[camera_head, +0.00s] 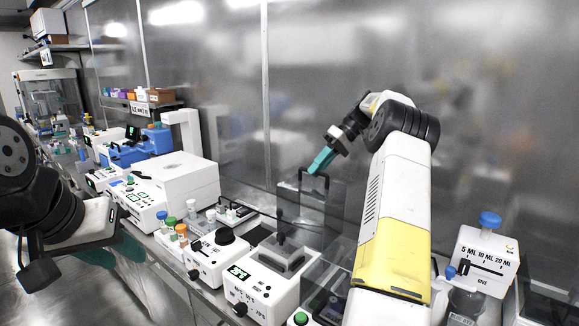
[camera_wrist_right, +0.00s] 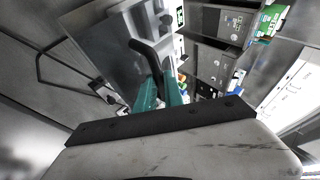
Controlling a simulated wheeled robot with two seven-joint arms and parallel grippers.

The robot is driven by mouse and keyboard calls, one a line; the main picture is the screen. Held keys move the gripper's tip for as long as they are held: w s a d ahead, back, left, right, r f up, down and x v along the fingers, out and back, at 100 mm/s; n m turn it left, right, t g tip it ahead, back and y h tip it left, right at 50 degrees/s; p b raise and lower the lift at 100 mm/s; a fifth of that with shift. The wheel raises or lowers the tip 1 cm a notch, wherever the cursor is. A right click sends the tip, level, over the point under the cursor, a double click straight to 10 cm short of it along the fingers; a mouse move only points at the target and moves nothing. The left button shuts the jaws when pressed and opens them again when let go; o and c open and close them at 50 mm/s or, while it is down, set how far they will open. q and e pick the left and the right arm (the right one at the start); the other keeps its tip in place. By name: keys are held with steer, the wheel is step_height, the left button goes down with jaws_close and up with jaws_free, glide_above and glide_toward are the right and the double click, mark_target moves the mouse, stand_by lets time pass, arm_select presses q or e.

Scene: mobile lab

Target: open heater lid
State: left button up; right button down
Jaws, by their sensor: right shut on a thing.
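My right gripper (camera_head: 318,166) has teal fingers shut on a dark handle at the top of a grey see-through lid (camera_head: 305,205). The lid stands roughly upright behind the bench devices. In the right wrist view, the teal fingers (camera_wrist_right: 160,92) close on the black handle (camera_wrist_right: 150,55), which projects from the grey lid panel (camera_wrist_right: 95,35). Just which device the lid is hinged to is hard to tell. A white heater-like unit (camera_head: 262,290) with a green display is in front of it. My left gripper (camera_head: 128,262) is low at the left, with blurred teal fingers, away from the lid.
A white unit with a black knob (camera_head: 214,256) stands left of the display unit. A dispenser with a blue cap (camera_head: 485,250) stands at the right. A metal wall (camera_head: 490,120) closes the back.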

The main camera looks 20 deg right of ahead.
steer(key=shift+w+d+f, duration=0.2)
steer(key=shift+d+f, duration=0.2)
steer(key=shift+f, duration=0.05)
steer(key=c, duration=1.5)
jaws_free()
steer(key=shift+w, duration=0.1)
steer(key=shift+o, duration=0.2)
steer(key=shift+r, duration=0.1)
steer(key=shift+r, duration=0.15)
steer(key=shift+s+a+r, duration=0.1)
steer(key=shift+s+r, duration=0.1)
steer(key=shift+r, duration=0.65)
steer(key=shift+s+a+r, duration=0.1)
steer(key=shift+s+r, duration=0.05)
steer(key=shift+r, duration=0.7)
steer(key=s+a, duration=0.3)
steer(key=s, duration=0.4)
steer(key=s+a+r, duration=0.1)
steer(key=s+a, duration=0.2)
steer(key=s, duration=0.3)
steer(key=shift+s+a+r, duration=0.15)
steer(key=shift+s+a, duration=0.2)
steer(key=shift+a, duration=0.05)
